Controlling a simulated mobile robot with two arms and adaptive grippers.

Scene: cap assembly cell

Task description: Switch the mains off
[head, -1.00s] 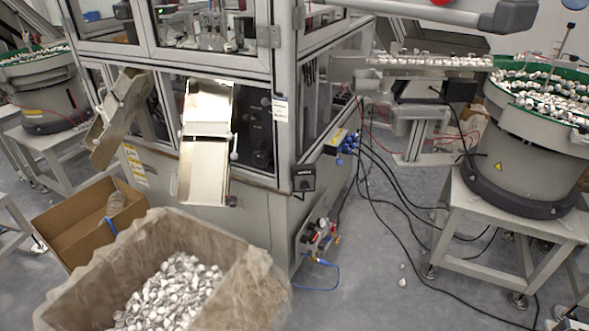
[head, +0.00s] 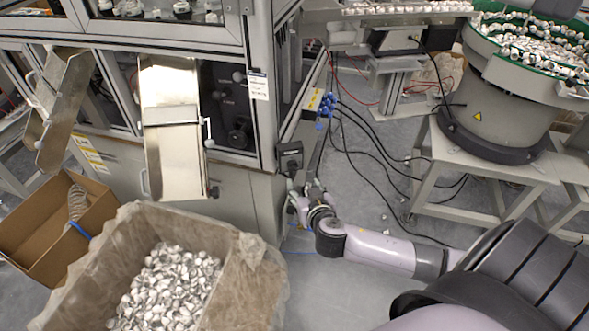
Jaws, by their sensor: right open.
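A dark switch box (head: 289,154) is mounted low on the front corner post of the machine cabinet (head: 225,185). The details of its knob are too small to make out. My right gripper (head: 304,188) is open and empty, just below the switch box and slightly to its right in the picture. I see no clear contact between them. My right arm reaches in from the lower right. My left gripper is not in view.
A lined bin (head: 250,275) of white caps and a cardboard box (head: 35,225) stand at front left. Metal chutes (head: 175,160) stick out from the cabinet. Blue fittings (head: 327,104) and loose black cables lie behind my gripper. A bowl feeder (head: 490,110) stands on a table at right.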

